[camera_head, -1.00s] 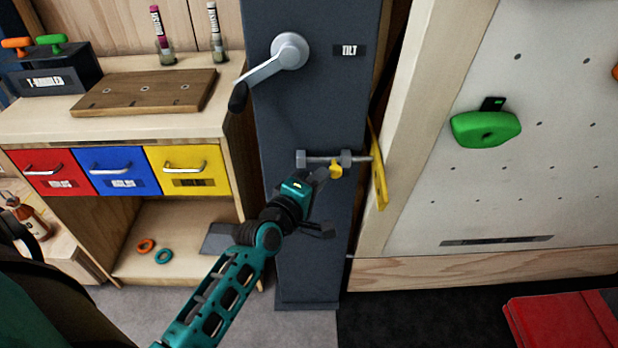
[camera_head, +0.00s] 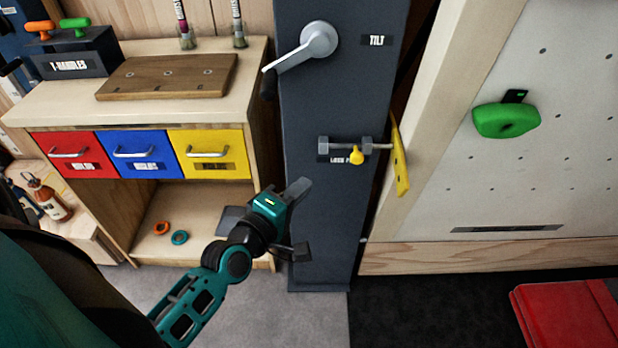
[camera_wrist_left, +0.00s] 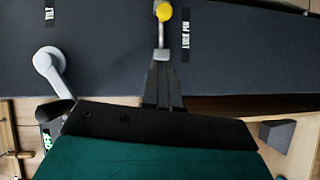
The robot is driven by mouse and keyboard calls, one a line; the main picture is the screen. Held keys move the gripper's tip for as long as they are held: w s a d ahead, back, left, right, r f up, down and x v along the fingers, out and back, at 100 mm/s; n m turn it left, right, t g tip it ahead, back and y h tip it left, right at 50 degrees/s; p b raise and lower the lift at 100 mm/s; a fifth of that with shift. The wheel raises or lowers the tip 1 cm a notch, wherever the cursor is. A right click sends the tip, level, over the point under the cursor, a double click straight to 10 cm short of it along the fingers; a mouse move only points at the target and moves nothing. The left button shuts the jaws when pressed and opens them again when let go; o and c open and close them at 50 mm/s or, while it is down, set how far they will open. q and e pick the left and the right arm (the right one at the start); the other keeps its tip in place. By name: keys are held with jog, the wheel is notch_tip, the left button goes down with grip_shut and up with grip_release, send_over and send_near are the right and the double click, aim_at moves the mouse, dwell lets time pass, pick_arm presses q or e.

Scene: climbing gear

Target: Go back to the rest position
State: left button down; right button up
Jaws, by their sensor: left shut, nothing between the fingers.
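My left gripper (camera_head: 300,190) is shut and empty in the head view. It is in front of the dark grey post, below and to the left of the lock pin. The lock pin has a yellow knob (camera_head: 356,156) and sits at a grey bolt bar (camera_head: 343,145) on the post. In the left wrist view the shut fingers (camera_wrist_left: 162,70) show at the middle, with the yellow knob (camera_wrist_left: 163,12) beyond their tips. Whether the fingertips touch anything there is hard to tell in that view; the head view shows them apart from the knob. My right gripper is not in view.
The grey post (camera_head: 325,230) carries a crank handle (camera_head: 300,50) labelled TILT. A wooden cabinet (camera_head: 130,210) with red, blue and yellow drawers stands left. The climbing wall (camera_head: 560,150) with a green hold (camera_head: 506,120) is right. A red mat (camera_head: 560,315) lies at lower right.

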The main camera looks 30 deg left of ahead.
pick_arm(q)
jog(key=shift+s, duration=0.25)
dwell(0.3)
jog(key=s+d+f+m+g+h+p, duration=0.1)
jog(key=s+d+f+m+g+p, duration=0.3)
jog(key=s+f+m, duration=0.5)
jog(key=d+m+g, duration=0.2)
jog(key=d+m, duration=0.1)
jog(key=m, duration=0.7)
jog(key=shift+s+d, duration=0.4)
